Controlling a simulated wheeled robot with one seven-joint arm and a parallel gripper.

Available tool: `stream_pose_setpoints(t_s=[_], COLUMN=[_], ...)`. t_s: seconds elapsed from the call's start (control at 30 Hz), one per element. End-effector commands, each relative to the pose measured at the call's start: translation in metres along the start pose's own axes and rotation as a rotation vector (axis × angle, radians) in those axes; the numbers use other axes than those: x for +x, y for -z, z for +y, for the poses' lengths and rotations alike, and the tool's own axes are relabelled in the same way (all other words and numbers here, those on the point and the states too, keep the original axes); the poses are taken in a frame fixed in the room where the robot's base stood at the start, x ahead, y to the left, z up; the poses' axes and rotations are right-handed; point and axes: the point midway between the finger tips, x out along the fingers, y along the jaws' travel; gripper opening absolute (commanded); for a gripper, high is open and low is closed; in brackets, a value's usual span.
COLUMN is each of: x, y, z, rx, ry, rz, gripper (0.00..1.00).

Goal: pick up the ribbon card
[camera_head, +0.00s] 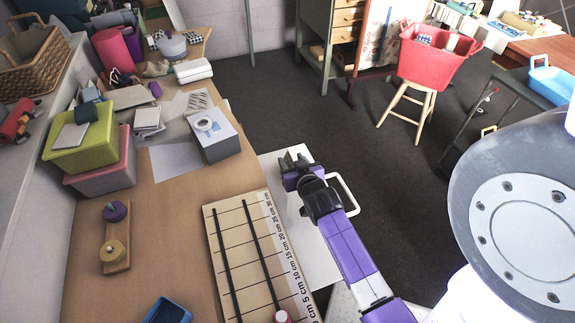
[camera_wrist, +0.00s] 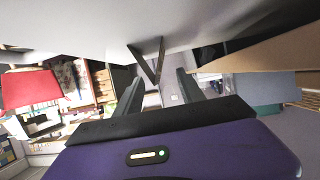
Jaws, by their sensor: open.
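I cannot pick out a ribbon card with certainty in either view. Small flat pieces lie on the wooden table (camera_head: 165,220), among them a stack of pale cards (camera_head: 148,118) and a pale card (camera_head: 71,136) on the green bin. My gripper (camera_head: 294,161) is open and empty, out past the table's right edge, above a white panel. In the wrist view my gripper's (camera_wrist: 158,77) two dark fingers stand apart with nothing held between them. That view looks upside down.
A grey box (camera_head: 214,145) with a white roll on top stands near the table's right edge. A ruled cutting board (camera_head: 240,260) lies at the front. A green bin (camera_head: 80,148) stands at the left. A red basket (camera_head: 437,59) sits on a stool. Dark floor lies open between.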

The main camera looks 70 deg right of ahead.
Motion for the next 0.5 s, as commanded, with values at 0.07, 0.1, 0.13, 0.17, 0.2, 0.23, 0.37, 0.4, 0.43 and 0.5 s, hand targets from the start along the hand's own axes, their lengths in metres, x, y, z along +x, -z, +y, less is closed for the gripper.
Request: stream_pose_setpoints(t_s=[0.07,0.1,0.13,0.17,0.2,0.23,0.37,0.4,0.43,0.5], x=[0.008,0.013,0.018,0.023,0.029,0.033,0.047,0.050,0.051,0.052], y=[0.000,0.001,0.000,0.000,0.000,-0.001,-0.001,-0.001,-0.001,-0.001], z=[0.001,0.002,0.002,0.003,0.004,0.004,0.003,0.003,0.003,0.003], rx=[0.000,0.000,0.001,0.001,0.001,0.001,0.000,0.000,0.000,0.000], ry=[-0.001,-0.001,-0.001,-0.001,-0.001,-0.001,0.000,0.000,0.000,0.000], rz=[0.000,0.001,0.001,0.000,0.000,0.000,0.001,0.001,0.001,0.001], gripper=[0.46,0.46,0.46,0.46,0.46,0.46,0.46,0.46,0.46,0.46])
